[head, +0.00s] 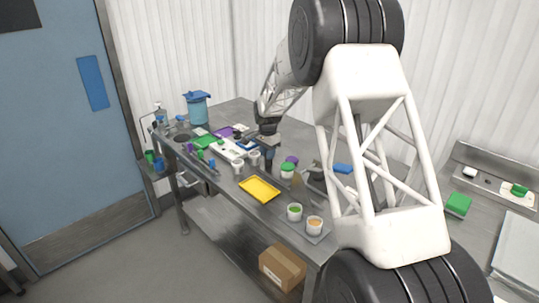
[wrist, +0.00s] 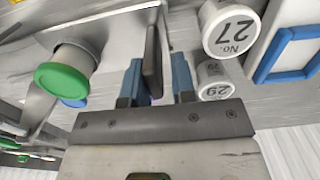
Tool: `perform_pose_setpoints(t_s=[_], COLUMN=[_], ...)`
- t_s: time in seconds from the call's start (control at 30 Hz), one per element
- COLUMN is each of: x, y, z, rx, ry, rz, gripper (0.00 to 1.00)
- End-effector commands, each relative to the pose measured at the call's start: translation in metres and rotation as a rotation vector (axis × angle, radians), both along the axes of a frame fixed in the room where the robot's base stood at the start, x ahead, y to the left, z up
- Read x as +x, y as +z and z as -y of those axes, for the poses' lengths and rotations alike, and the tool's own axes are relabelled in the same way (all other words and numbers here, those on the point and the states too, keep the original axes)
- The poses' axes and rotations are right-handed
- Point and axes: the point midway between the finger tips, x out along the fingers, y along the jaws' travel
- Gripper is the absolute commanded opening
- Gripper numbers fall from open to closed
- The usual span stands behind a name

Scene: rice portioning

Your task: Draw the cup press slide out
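In the wrist view, a dark upright plate (wrist: 152,62) stands between the blue fingertips of my gripper (wrist: 158,82). It looks like the handle of the cup press slide, joined to a pale metal part (wrist: 112,22) behind it. The plate is close to the left finger, and a gap shows between it and the right finger, so my gripper is open around it. In the head view, my gripper (head: 268,152) points down over the middle of the bench; the slide is too small or hidden there to make out.
White cups marked 27 (wrist: 228,27) and 29 (wrist: 214,78) stand just right of the fingers in the wrist view. A green-lidded cup (wrist: 62,82) is at left, a blue frame (wrist: 285,55) at right. A yellow tray (head: 260,190) lies near the bench's front edge.

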Motion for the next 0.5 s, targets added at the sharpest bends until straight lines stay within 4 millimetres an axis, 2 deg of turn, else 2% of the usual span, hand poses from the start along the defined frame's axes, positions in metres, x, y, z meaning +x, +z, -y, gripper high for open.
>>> perform_pose_setpoints(t_s=[0.03, 0.1, 0.13, 0.5], x=[0.0008, 0.0004, 0.0002, -0.0008], y=[0.0013, 0.0011, 0.0009, 0.0029], z=[-0.0016, -0.0013, -0.0011, 0.0001], rx=[0.001, 0.0, 0.0, -0.001], ry=[0.001, 0.001, 0.001, 0.001], rz=[0.002, 0.001, 0.001, -0.002], gripper=[0.27, 0.37, 0.38, 0.38])
